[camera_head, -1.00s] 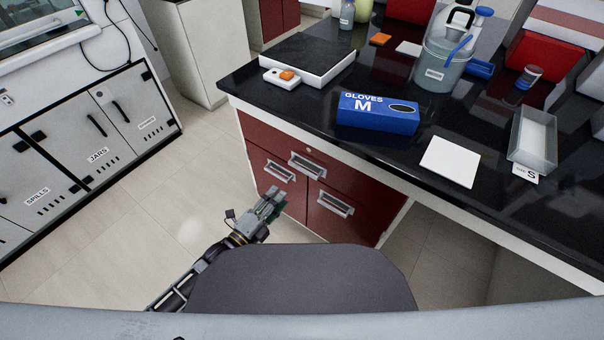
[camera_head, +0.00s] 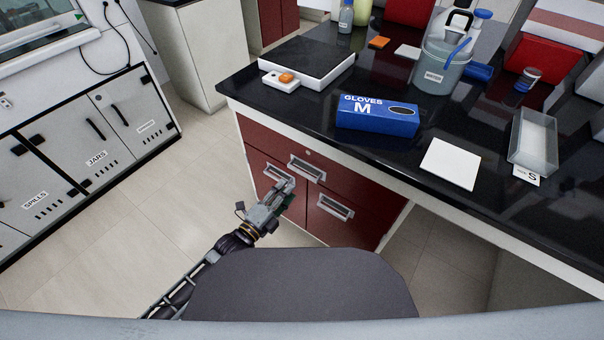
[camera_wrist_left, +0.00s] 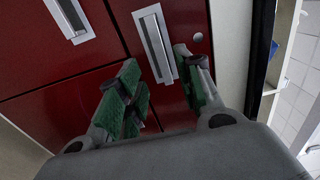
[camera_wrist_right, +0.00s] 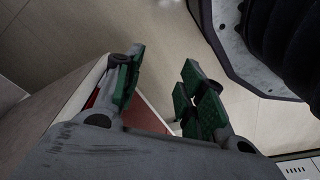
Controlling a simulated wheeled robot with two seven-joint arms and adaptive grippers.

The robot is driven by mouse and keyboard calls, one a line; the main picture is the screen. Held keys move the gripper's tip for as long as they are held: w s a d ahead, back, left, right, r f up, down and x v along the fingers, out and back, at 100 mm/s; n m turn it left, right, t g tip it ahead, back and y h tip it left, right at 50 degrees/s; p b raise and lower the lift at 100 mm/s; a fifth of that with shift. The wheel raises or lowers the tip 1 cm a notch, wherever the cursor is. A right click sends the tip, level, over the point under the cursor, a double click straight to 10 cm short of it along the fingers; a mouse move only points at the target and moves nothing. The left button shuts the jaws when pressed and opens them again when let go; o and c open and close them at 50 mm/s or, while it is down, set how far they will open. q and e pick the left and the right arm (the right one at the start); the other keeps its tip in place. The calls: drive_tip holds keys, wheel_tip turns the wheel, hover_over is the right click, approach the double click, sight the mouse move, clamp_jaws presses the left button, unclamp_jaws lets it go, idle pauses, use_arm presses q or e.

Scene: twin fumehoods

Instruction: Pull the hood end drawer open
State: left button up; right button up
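The dark red cabinet under the black bench has a wide top drawer (camera_head: 265,150), closed, with a metal handle (camera_head: 307,168) and a small round lock above it. Two lower red fronts have their own handles, at left (camera_head: 279,173) and right (camera_head: 335,206). My left gripper (camera_head: 284,190) is open in front of the cabinet, just below the top handle. In the left wrist view, its green-padded fingers (camera_wrist_left: 160,88) are spread on either side of the top handle (camera_wrist_left: 155,44); contact cannot be told. My right gripper (camera_wrist_right: 160,82) is open and empty in its wrist view.
A blue glove box (camera_head: 377,115), a white square (camera_head: 450,163) and a clear tray (camera_head: 533,140) sit on the bench top. A grey cabinet with labelled doors (camera_head: 85,155) stands at left. The floor between (camera_head: 190,190) is clear.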

sight(301, 174)
use_arm(q)
drive_tip(key=shift+b+x, duration=0.3)
drive_tip(key=shift+x, duration=1.7)
drive_tip(key=shift+b+x, duration=0.3)
drive_tip(key=shift+x, duration=2.35)
use_arm(e)
drive_tip(key=r, duration=0.1)
drive_tip(key=w+a+r, duration=0.1)
drive_tip(key=r, duration=0.3)
drive_tip(key=shift+w+a, duration=0.15)
drive_tip(key=shift+a, duration=0.05)
use_arm(q)
drive_tip(key=shift+c, duration=0.9)
clamp_jaws()
use_arm(e)
drive_tip(key=shift+s+f, duration=0.1)
drive_tip(key=shift+s, duration=0.1)
